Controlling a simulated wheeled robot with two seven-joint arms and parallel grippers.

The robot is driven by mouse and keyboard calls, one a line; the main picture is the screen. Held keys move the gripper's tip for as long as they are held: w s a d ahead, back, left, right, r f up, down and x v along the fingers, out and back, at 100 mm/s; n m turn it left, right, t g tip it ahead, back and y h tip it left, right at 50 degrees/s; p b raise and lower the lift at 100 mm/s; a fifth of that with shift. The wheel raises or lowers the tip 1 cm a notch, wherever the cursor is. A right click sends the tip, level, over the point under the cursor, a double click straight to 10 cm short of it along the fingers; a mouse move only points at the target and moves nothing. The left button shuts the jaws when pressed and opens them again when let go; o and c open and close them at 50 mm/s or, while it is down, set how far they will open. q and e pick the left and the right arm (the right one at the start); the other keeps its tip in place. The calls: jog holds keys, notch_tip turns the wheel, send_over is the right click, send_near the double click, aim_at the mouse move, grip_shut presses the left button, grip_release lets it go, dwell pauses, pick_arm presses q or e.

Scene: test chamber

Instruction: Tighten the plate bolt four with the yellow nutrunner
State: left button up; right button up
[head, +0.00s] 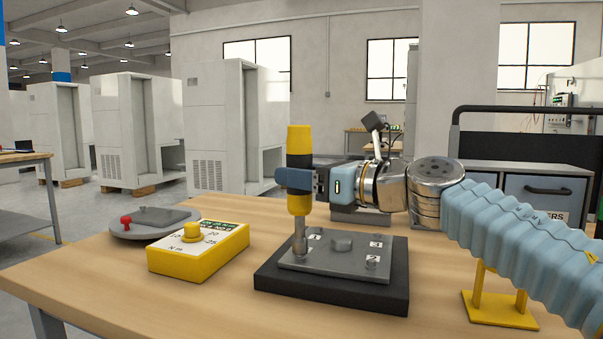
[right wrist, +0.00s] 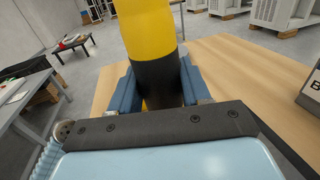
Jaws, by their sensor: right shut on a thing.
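The yellow nutrunner (head: 300,143) stands upright, with a black middle and a grey socket at its lower end. My right gripper (head: 297,180) is shut around its dark middle. In the right wrist view, the nutrunner (right wrist: 147,30) is between the blue fingers of my right gripper (right wrist: 155,85). The socket's lower end is at the near left corner of the grey plate (head: 335,267) and hides what is under it; I cannot tell if it is seated on a bolt. Labels 2 and 3 show at the plate's right side. My left gripper is not in view.
The plate lies on a black base (head: 330,290) on the wooden table (head: 190,310). A yellow box (head: 185,268) with a knob and torque numbers stands left of it. A grey round tray (head: 125,232) is behind the box. A yellow stand (head: 500,317) is at the right.

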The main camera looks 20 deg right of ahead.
aim_at(309, 133)
jog(key=shift+s+r+p, duration=0.1)
jog(key=shift+r+p, duration=1.8)
jog(key=shift+r, duration=1.45)
